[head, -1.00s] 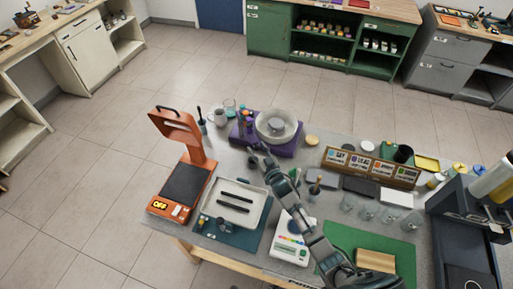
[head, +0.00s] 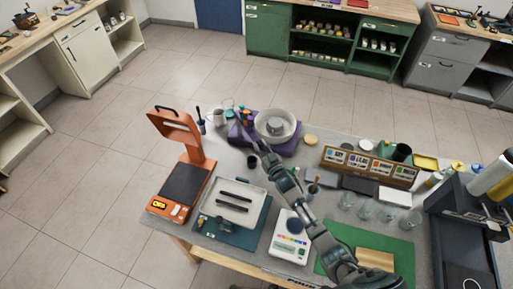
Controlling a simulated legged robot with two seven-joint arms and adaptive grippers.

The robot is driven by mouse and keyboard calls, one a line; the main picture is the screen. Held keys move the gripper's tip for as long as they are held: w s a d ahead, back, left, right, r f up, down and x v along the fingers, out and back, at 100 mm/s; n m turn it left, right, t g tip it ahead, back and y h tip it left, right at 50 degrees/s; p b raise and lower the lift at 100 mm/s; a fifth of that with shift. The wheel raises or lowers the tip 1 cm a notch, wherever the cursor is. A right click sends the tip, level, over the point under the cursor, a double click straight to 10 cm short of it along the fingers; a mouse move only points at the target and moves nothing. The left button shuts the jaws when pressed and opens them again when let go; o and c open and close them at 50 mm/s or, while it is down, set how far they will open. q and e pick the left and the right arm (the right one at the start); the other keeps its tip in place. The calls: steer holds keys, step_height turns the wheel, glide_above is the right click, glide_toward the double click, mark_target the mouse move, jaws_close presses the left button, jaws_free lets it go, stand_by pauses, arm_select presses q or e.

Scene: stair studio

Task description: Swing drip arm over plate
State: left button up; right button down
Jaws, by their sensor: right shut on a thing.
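A purple unit (head: 285,149) stands at the back of the grey worktable. It carries a round pale bowl (head: 262,128) with a grey round plate (head: 275,127) in its middle. My right gripper (head: 261,147) is at the front left edge of the purple unit, beside the bowl. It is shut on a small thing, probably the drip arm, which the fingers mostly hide. I cannot tell from this view how far the drip arm reaches over the plate. My left gripper is not in view.
An orange press (head: 204,160) stands left of the purple unit. A dark cup (head: 252,161) is close to my gripper. A white tray (head: 234,220) and a white device (head: 291,250) are nearer the front. A labelled wooden rack (head: 370,168) stands to the right.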

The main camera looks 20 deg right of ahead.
steer(key=shift+w+d+r, duration=0.15)
steer(key=shift+d+r, duration=0.05)
steer(key=shift+d, duration=0.2)
steer(key=c, duration=1)
jaws_free()
steer(key=shift+o, duration=0.2)
steer(key=shift+w+d+f, duration=0.1)
steer(key=shift+w, duration=0.1)
steer(key=shift+s+f, duration=0.1)
steer(key=shift+s, duration=0.3)
steer(key=s+d, duration=0.2)
steer(key=s, duration=0.9)
steer(key=shift+s+f, duration=0.1)
steer(key=shift+f, duration=0.05)
